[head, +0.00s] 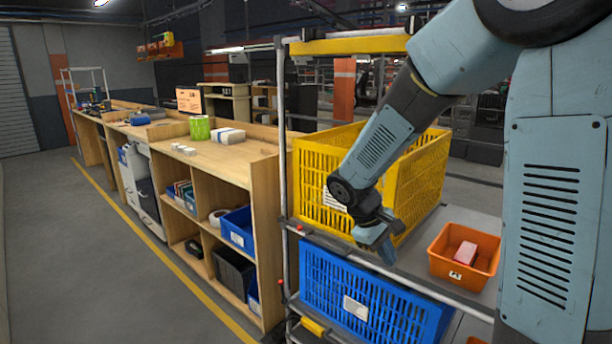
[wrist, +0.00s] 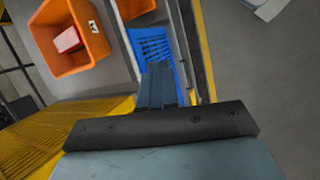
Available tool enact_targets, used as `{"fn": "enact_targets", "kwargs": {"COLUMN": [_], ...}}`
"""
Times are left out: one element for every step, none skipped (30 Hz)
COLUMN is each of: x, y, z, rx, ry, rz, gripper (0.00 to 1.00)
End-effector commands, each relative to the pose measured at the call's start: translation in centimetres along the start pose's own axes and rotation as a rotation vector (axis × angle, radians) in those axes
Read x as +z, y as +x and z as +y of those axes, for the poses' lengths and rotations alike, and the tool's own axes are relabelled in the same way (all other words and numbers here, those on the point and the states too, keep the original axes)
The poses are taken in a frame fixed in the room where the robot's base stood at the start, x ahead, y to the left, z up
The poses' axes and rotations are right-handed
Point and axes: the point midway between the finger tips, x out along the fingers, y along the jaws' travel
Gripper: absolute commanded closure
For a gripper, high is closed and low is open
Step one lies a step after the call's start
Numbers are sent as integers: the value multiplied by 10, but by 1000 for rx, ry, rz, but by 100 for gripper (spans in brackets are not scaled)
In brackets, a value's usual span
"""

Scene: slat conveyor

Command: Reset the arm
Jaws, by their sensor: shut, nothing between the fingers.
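My gripper (head: 385,250) hangs at the end of my bent arm in the head view, pointing down in front of the yellow crate (head: 318,178). It is shut and empty. In the wrist view my gripper (wrist: 158,72) shows at the centre, its fingers together above the blue crate (wrist: 187,52) and the shelf edge. I cannot tell whether it touches the yellow crate.
An orange bin (head: 488,272) with a red and white box (head: 466,254) inside stands on the grey shelf, right of my gripper. The blue crate (head: 322,272) sits one level below. A wooden shelf unit (head: 260,190) stands left. The floor aisle (head: 90,260) is clear.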

Motion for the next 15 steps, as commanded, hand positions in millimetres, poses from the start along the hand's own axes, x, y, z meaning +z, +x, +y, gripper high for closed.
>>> {"fn": "enact_targets", "kwargs": {"x": [11, 17, 25, 31, 36, 44, 50, 55, 63, 69, 74, 82, 88, 93, 101], "y": [-8, -11, -16, -19, -23, -28, -31, -35, -39, -43, -46, -51, -54, -57, -62], "z": [4, 6, 7, 9, 9, 11, 12, 12, 13, 14, 14, 14, 14, 14, 14], "rx": [-22, -34, -51, -63, -75, -89, -101, -111, -125, -135, -145, -156, -166, -174, -185], "ry": [40, 62, 90, 111, 132, 159, 180, 201, 228, 249, 269, 296, 316, 336, 363], "rz": [28, 42, 61, 74, 89, 108, 123, 137, 157, 172, 186, 207, 223, 238, 258], "gripper": [100, 100, 100, 100, 100, 100, 100, 100, 100, 100, 100, 100, 100, 100, 100]}}
